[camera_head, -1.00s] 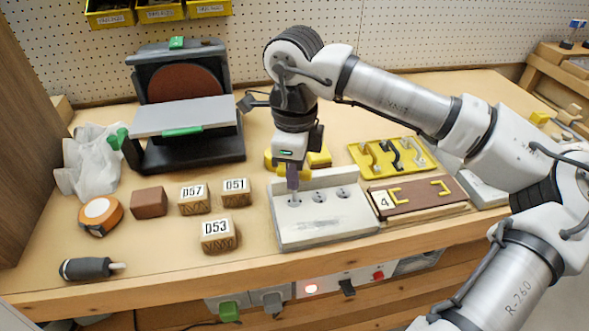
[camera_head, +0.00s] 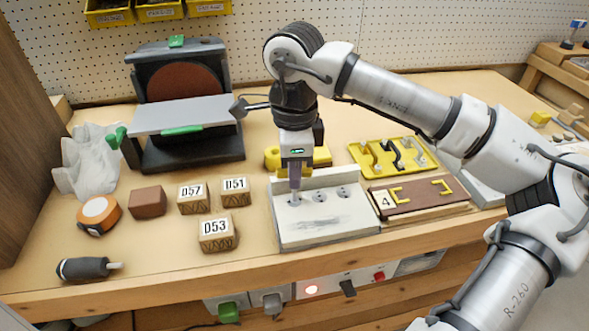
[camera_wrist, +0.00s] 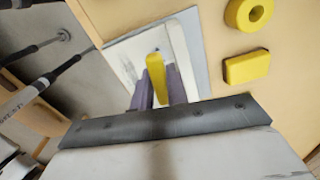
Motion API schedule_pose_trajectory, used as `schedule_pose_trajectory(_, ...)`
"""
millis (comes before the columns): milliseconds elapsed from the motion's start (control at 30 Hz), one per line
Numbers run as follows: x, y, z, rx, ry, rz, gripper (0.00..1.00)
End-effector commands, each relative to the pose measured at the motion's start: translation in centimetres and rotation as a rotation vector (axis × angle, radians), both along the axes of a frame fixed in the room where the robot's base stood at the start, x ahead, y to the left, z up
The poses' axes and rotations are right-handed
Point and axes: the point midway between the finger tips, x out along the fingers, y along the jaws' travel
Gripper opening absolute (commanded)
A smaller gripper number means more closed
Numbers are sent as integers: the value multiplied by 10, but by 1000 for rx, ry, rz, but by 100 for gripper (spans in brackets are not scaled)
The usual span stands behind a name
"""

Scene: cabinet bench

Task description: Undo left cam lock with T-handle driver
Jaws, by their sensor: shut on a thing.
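The pale grey panel (camera_head: 322,226) lies on the bench with a row of cam locks along its raised back part. The middle cam lock (camera_head: 319,195) and right cam lock (camera_head: 342,191) show. The left one is mostly hidden under my gripper (camera_head: 295,184), which points straight down there. In the wrist view, the purple fingers of my gripper (camera_wrist: 160,88) are shut on a yellow piece (camera_wrist: 156,76), which looks like the T-handle driver's handle. The driver's tip is hidden, so I cannot tell whether it sits in the lock.
A yellow block (camera_wrist: 247,67) and yellow ring (camera_wrist: 248,13) lie behind the panel. A brown board (camera_head: 415,197) marked 4 and a yellow hook plate (camera_head: 392,158) are to its right. Numbered wooden blocks (camera_head: 217,234) stand left, before a disc sander (camera_head: 183,120).

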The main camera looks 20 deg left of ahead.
Motion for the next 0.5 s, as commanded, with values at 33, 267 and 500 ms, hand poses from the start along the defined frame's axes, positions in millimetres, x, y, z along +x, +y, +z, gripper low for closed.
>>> schedule_pose_trajectory(33,0,0,-2,0,1,51,0)
schedule_pose_trajectory(267,0,0,0,0,1,139,0)
schedule_pose_trajectory(500,0,0,-1,0,1,136,0)
